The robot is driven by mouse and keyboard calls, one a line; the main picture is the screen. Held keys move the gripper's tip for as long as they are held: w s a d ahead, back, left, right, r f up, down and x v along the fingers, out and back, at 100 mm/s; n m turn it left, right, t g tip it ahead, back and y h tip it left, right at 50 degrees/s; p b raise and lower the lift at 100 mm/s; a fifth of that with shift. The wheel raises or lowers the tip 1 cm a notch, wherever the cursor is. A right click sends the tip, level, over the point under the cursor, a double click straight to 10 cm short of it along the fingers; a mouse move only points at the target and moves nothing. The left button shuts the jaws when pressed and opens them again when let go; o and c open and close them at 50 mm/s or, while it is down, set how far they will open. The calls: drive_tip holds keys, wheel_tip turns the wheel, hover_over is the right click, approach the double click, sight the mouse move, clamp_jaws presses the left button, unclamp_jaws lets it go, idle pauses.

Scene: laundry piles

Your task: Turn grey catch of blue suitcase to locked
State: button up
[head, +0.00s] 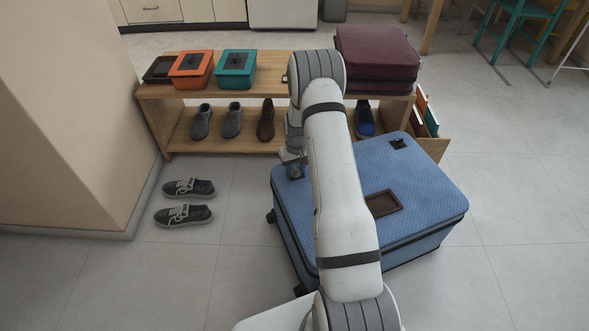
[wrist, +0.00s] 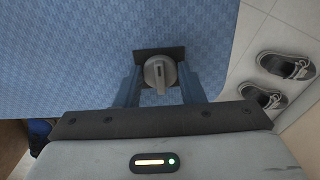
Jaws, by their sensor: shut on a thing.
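The blue suitcase (head: 425,190) lies flat on the floor, and its woven blue lid fills much of the wrist view (wrist: 70,60). The grey catch (wrist: 158,72) is a round knob with a raised bar, set on a dark square plate (wrist: 174,52) near the lid's edge. The bar runs roughly up and down in the wrist view. My gripper (wrist: 160,84) is shut on the catch, with one finger on each side of it. In the head view my gripper (head: 294,163) is over the lid's far left corner and hides most of the catch.
A dark fitting (head: 398,143) and a recessed handle (head: 383,203) are also on the lid. Behind stands a wooden bench (head: 265,91) with boxes, shoes and a maroon suitcase (head: 378,55). Grey sneakers (head: 186,214) lie on the floor at left. Floor at right is clear.

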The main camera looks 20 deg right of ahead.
drive_tip(key=shift+a, duration=0.25)
drive_tip(key=shift+c, duration=0.4)
drive_tip(key=shift+d, duration=0.15)
drive_tip(key=shift+m, duration=0.3)
drive_tip(key=m, duration=0.3)
drive_tip(key=shift+p, duration=0.3)
drive_tip(key=m, duration=0.5)
drive_tip(key=shift+w+a+m, duration=0.1)
drive_tip(key=shift+a+m, duration=0.2)
drive_tip(key=m, duration=0.4)
drive_tip(key=shift+w+a+p, duration=0.1)
drive_tip(key=shift+w+p, duration=0.1)
drive_tip(key=shift+p, duration=0.15)
drive_tip(key=m, duration=0.4)
drive_tip(key=shift+w+r, duration=0.15)
drive_tip(key=shift+w, duration=0.15)
